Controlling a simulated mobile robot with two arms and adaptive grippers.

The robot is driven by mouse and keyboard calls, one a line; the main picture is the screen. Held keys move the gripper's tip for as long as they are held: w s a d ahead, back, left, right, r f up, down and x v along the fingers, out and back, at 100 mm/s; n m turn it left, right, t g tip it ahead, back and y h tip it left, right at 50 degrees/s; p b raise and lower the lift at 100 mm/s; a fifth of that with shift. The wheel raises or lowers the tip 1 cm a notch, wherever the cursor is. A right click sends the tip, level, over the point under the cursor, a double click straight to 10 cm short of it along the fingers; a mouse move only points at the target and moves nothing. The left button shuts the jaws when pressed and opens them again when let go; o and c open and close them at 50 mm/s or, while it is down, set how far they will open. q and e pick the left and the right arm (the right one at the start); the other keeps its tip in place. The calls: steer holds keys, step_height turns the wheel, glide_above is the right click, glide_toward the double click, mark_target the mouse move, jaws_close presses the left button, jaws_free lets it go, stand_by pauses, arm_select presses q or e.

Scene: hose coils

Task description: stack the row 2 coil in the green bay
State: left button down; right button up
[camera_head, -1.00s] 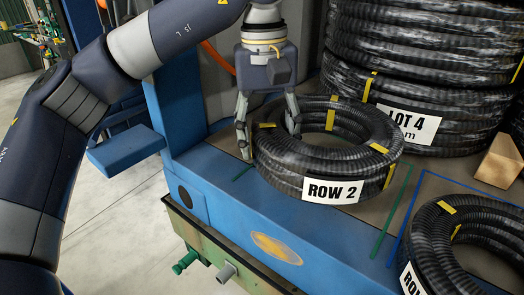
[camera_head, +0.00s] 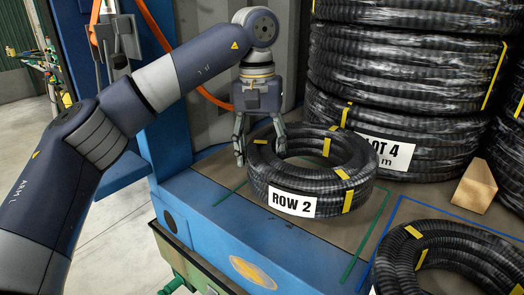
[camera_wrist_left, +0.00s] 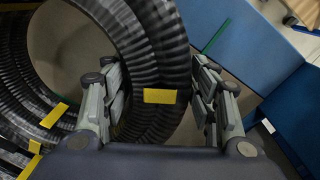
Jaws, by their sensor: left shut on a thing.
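The row 2 coil (camera_head: 335,185) is a black corrugated ring with yellow tapes and a white "ROW 2" label. It is roughly level over the brown deck, between green floor lines (camera_head: 364,240) on its left and right. My left gripper (camera_head: 259,152) points down at its left rear side and is shut on the ring wall, one finger inside the hole and one outside. The wrist view shows the coil wall (camera_wrist_left: 158,60) between the fingers (camera_wrist_left: 160,105). Whether the coil touches the deck is hard to tell. My right gripper is out of view.
A tall stack of coils labelled "LOT 4" (camera_head: 405,115) stands close behind. Another coil (camera_head: 450,250) lies at front right, beside blue lines. A wooden block (camera_head: 475,186) sits at right. A blue post (camera_head: 160,110) rises left of the gripper.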

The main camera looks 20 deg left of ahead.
arm_select(q)
steer(key=shift+d, duration=0.1)
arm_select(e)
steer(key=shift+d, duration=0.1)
arm_select(q)
steer(key=shift+f+b, duration=0.45)
steer(key=shift+f, duration=0.2)
steer(key=shift+f+b, duration=0.35)
steer(key=shift+f, duration=0.35)
steer(key=shift+f+b, duration=0.4)
steer(key=shift+f, duration=0.5)
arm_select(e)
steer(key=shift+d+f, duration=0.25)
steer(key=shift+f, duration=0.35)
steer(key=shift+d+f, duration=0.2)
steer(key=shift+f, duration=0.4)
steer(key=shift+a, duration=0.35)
arm_select(q)
steer(key=shift+r, duration=0.1)
steer(key=shift+s, duration=0.1)
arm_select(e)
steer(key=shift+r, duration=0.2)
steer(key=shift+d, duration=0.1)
arm_select(q)
steer(key=shift+p, duration=0.3)
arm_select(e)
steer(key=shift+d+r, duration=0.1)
